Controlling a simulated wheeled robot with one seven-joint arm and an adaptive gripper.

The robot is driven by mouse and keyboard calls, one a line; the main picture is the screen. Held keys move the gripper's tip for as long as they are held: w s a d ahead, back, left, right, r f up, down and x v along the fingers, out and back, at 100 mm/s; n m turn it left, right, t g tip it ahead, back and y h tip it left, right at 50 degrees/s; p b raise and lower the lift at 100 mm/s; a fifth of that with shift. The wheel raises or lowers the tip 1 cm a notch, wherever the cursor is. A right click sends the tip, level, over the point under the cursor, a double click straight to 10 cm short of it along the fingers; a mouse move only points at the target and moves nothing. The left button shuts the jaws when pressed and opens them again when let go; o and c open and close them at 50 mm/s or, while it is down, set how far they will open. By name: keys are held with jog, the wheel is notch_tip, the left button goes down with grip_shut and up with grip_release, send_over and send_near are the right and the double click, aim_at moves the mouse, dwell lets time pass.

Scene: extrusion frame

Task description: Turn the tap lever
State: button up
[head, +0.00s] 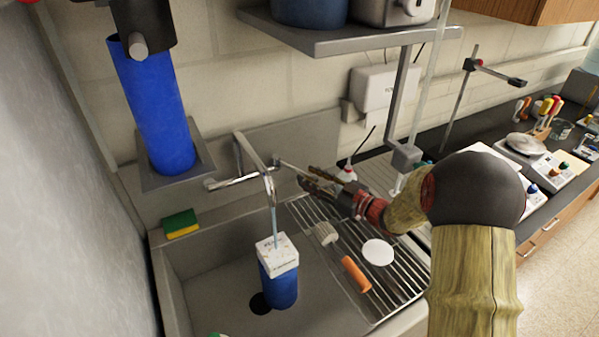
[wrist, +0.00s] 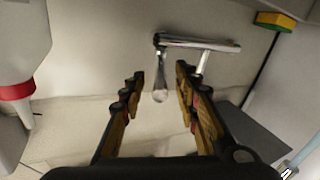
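The chrome tap (head: 244,178) is on the wall behind the sink, with its spout reaching forward. In the wrist view its bar (wrist: 205,44) runs across the top. The tap lever (wrist: 161,80) extends from one end of that bar, with a rounded tip. In the head view the lever (head: 292,168) points right toward my gripper (head: 306,179). In the wrist view my gripper (wrist: 160,82) is open, and the lever lies between its two fingers with a gap on both sides. I cannot tell how deep it is between them.
A blue container with a white top (head: 278,254) stands in the sink (head: 215,290) under a bluish stream from the spout. A sponge (head: 181,223) is on the left rim. A drying rack (head: 400,285) holds a brush and an orange-handled item. A shelf (head: 350,36) hangs above.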

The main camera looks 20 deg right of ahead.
jog(key=v, duration=0.5)
jog(key=shift+s+d, duration=0.2)
jog(key=shift+s, duration=0.1)
jog(key=shift+c, duration=0.4)
